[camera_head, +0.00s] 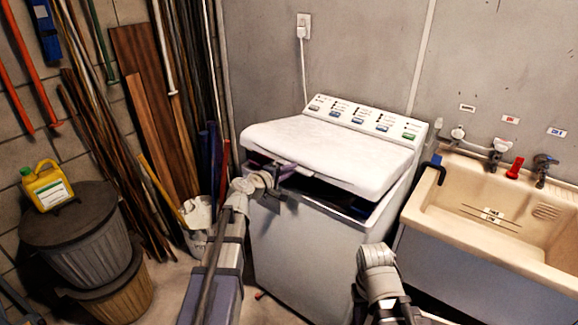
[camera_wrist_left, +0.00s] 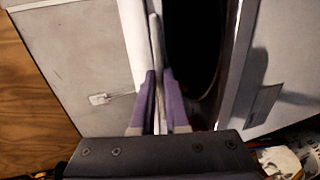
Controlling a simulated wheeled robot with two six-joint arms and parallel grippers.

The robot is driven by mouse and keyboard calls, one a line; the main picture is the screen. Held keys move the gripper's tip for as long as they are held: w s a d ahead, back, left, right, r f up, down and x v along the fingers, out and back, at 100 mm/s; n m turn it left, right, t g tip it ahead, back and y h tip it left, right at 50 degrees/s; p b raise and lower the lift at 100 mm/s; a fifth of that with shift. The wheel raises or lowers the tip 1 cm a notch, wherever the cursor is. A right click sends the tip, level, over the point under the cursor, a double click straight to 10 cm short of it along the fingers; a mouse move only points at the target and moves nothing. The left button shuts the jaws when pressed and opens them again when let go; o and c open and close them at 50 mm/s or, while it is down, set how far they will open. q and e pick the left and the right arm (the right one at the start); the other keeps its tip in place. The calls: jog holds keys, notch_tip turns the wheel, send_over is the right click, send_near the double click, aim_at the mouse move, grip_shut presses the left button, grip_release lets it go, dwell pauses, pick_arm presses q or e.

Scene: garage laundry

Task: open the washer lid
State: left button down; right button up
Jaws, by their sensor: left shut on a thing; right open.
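The white washer (camera_head: 312,255) stands against the back wall. Its white lid (camera_head: 330,152) is partly raised, with a dark gap under its front edge. My left gripper (camera_head: 282,178) is at the lid's front left corner. In the left wrist view its purple fingers (camera_wrist_left: 158,98) are shut on the thin edge of the lid (camera_wrist_left: 155,35), beside the dark opening of the washer (camera_wrist_left: 195,50). My right gripper (camera_head: 378,268) is low in front of the washer's right side, apart from the lid; its fingertips are hard to make out.
A beige sink (camera_head: 440,215) adjoins the washer's right side. The washer's control panel (camera_head: 367,120) rises behind the lid. A grey bin (camera_head: 85,240) with a yellow jug (camera_head: 47,186) on top and leaning boards (camera_head: 150,100) stand at left.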

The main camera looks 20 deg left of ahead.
pick_arm(q)
jog(key=w+d+r+p, duration=0.2)
jog(key=w+r+p, duration=0.3)
jog(key=r+p, duration=0.65)
jog(key=w+d+r+p, duration=0.1)
jog(key=w+r+p, duration=0.4)
jog(key=r+p, duration=0.65)
jog(key=w+d+r+p, duration=0.3)
jog(key=w+r+p, duration=0.3)
jog(key=w, duration=0.3)
jog(key=w+d+r+p, duration=0.4)
jog(key=w+r+p, duration=0.3)
jog(key=w+r, duration=0.1)
jog(key=shift+w+r, duration=0.3)
jog(key=shift+w, duration=0.05)
jog(key=c, duration=1.5)
grip_release()
jog(key=shift+s+f, duration=0.15)
jog(key=shift+f, duration=0.1)
jog(key=o, duration=0.3)
jog(key=shift+w+f, duration=0.25)
jog(key=shift+o, duration=1.4)
jog(key=shift+s+r, duration=0.15)
jog(key=shift+s, duration=0.05)
